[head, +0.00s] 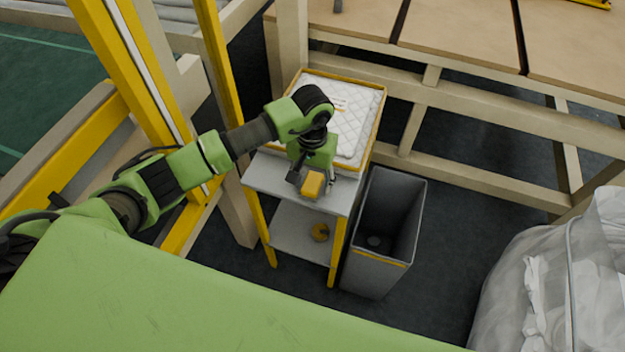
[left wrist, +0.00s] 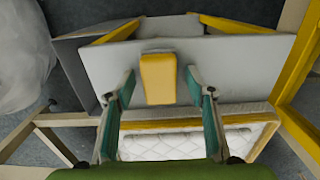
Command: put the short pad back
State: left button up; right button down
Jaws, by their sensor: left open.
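A white quilted pad (head: 352,115) lies in a yellow-rimmed tray on the back of a small grey stand (head: 340,195). It also shows at the bottom of the left wrist view (left wrist: 170,146). A small yellow block (head: 313,184) is at the bare front part of the stand's top. My left gripper (head: 308,181) is over that part, pointing down. In the left wrist view its two fingers (left wrist: 160,84) are apart, with the yellow block (left wrist: 158,79) between their tips and gaps on both sides. My right gripper is in neither view.
A tall grey open bin (head: 385,225) stands right beside the stand. A round yellow item (head: 320,232) lies on the lower shelf. A wooden-topped bench (head: 460,35) is behind, yellow posts are at left, and a clear bag (head: 560,275) is at right.

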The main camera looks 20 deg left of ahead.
aim_at(312, 182)
pick_arm(q)
notch_tip(312, 182, up, 12)
jog(key=b, duration=0.2)
